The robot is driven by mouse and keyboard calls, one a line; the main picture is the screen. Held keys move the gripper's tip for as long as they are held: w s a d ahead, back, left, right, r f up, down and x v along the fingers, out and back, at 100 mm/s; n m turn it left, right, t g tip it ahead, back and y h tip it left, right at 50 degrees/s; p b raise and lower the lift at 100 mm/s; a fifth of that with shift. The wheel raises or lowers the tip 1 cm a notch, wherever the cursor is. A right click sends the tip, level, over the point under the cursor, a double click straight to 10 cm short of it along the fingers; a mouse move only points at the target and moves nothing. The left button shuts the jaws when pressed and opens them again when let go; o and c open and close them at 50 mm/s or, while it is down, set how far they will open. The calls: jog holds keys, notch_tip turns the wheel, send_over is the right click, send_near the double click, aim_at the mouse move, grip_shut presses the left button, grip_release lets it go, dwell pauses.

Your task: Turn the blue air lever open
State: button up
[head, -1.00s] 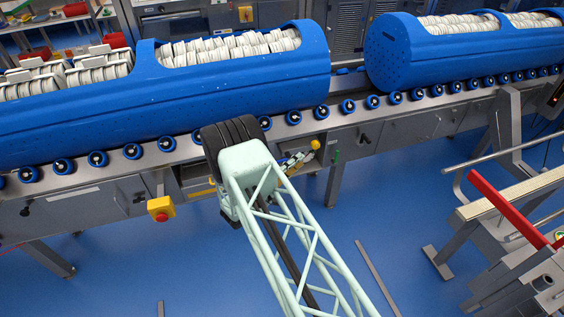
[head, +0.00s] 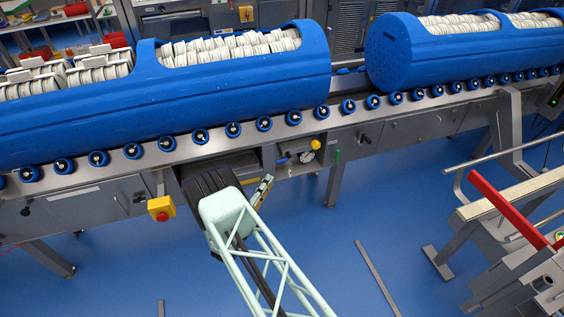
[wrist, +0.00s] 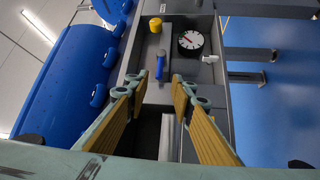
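The blue air lever (wrist: 160,67) is on a grey panel under the conveyor, and it also shows in the head view (head: 284,156). In the wrist view its handle points down the picture, toward my gripper. My gripper (wrist: 159,84) is open and empty, with one finger on each side of the line to the lever. In the head view my gripper (head: 264,187) is below and left of the lever, apart from the panel. A round white gauge (wrist: 190,42) and a yellow knob (wrist: 155,25) are close to the lever.
Blue perforated tubs (head: 240,85) with white discs stand on the roller conveyor above. A yellow box with a red button (head: 161,209) hangs on the left. A frame with a red bar (head: 505,208) stands at right. The blue floor (head: 350,220) in front is mostly clear.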

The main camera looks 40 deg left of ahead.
aim_at(282, 160)
jog(key=shift+b+x, duration=1.25)
jog(key=shift+x, duration=5.65)
grip_shut()
